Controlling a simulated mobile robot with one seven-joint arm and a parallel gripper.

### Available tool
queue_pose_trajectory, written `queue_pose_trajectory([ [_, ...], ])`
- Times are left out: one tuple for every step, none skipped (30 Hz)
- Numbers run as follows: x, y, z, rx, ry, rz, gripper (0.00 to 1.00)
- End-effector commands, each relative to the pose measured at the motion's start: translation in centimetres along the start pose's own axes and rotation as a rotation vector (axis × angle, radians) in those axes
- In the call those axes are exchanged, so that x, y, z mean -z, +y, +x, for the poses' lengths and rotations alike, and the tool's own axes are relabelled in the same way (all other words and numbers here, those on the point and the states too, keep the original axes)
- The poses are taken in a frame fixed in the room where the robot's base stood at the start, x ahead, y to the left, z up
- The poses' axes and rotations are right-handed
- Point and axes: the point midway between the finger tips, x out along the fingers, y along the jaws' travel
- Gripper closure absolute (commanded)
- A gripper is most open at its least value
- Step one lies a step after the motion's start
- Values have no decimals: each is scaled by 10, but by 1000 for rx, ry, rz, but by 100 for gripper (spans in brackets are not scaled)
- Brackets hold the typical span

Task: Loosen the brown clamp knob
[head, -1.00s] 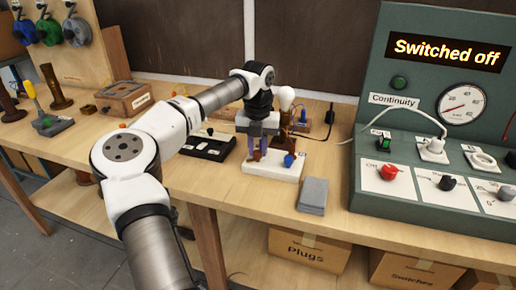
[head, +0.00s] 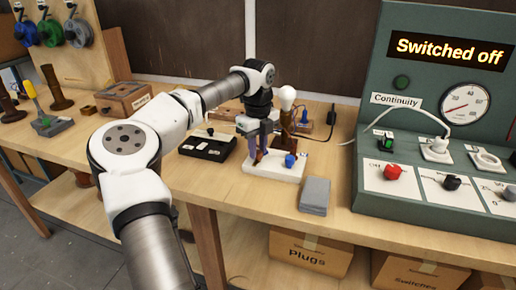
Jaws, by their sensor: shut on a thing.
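My gripper (head: 259,153) points down over the left part of a white base block (head: 279,178) on the bench. Its fingers are shut on a small brown knob at that end, which the fingers mostly hide. I take this to be the brown clamp knob. A blue knob (head: 290,160) stands free on the same block, to the right of the fingers. How far the brown knob is turned cannot be seen.
A grey cloth or pad (head: 314,195) lies right of the block. The green test panel (head: 400,140) reads "Switched off" and stands at the right.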

Motion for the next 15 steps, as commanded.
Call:
queue_pose_trajectory([
  [0, 0, 0, 0, 0, -22, 100],
  [0, 0, 0, 0, -1, -35, 100],
  [0, 0, 0, 0, -1, -50, 100],
  [0, 0, 0, 0, -1, -60, 100],
  [0, 0, 0, 0, -1, -69, 100],
  [0, 0, 0, 0, -1, -80, 100],
  [0, 0, 0, 0, -1, -86, 100],
  [0, 0, 0, 0, -1, -91, 100],
  [0, 0, 0, 0, -1, -98, 100],
  [0, 0, 0, 0, -1, -102, 100],
  [0, 0, 0, 0, -1, -106, 100],
  [0, 0, 0, 0, -1, -109, 100],
  [0, 0, 0, 0, -1, -110, 100],
  [0, 0, 0, 0, -1, -112, 100],
  [0, 0, 0, 0, -1, -112, 100],
])
